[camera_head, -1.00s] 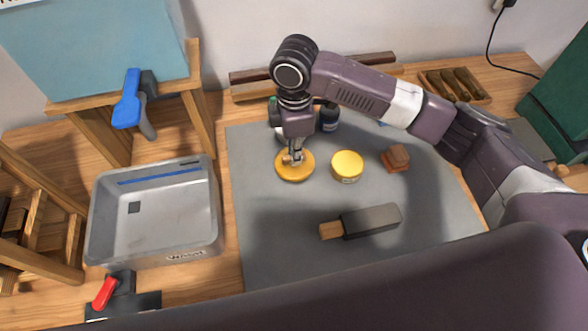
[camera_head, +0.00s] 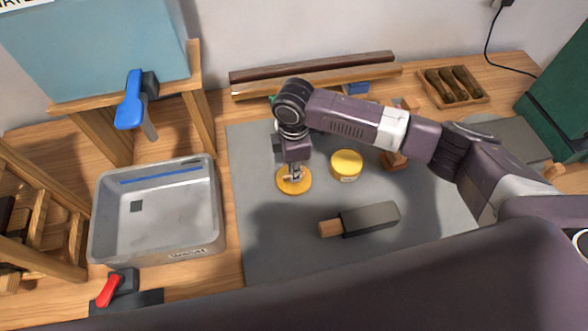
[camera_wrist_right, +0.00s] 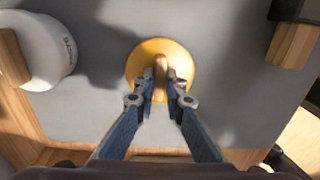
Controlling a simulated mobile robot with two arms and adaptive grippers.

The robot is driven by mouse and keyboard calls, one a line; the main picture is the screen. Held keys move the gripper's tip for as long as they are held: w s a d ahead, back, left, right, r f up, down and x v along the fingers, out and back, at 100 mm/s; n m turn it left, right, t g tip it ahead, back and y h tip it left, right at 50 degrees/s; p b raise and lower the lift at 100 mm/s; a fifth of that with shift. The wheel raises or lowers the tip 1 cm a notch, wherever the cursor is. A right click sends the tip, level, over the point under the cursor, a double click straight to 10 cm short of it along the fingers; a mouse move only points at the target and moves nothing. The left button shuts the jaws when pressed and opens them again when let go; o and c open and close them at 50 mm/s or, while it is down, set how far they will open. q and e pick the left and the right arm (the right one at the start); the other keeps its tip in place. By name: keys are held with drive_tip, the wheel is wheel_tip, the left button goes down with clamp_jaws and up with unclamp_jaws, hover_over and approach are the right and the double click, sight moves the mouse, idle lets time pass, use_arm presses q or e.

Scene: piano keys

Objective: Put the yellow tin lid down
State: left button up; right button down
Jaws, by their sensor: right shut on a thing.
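The yellow tin lid (camera_head: 306,183) is a flat round disc with a small wooden knob, low over the grey mat. I cannot tell whether it touches the mat. My right gripper (camera_head: 294,171) points down and is shut on the knob. In the right wrist view, the gripper fingers (camera_wrist_right: 160,92) close around the knob and the lid (camera_wrist_right: 143,62) lies flat beneath them. My left gripper is not in view.
The grey mat (camera_head: 275,255) has free room below the lid. A dark block with a wooden handle (camera_head: 370,218) lies to the lower right. A grey metal tray (camera_head: 155,258) stands left of the mat. Wooden strips (camera_head: 310,67) lie along the back.

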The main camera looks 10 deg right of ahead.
drive_tip(key=c, duration=2)
unclamp_jaws()
wheel_tip(320, 180, up, 12)
drive_tip(key=shift+r+b, duration=0.1)
drive_tip(key=shift+b, duration=1)
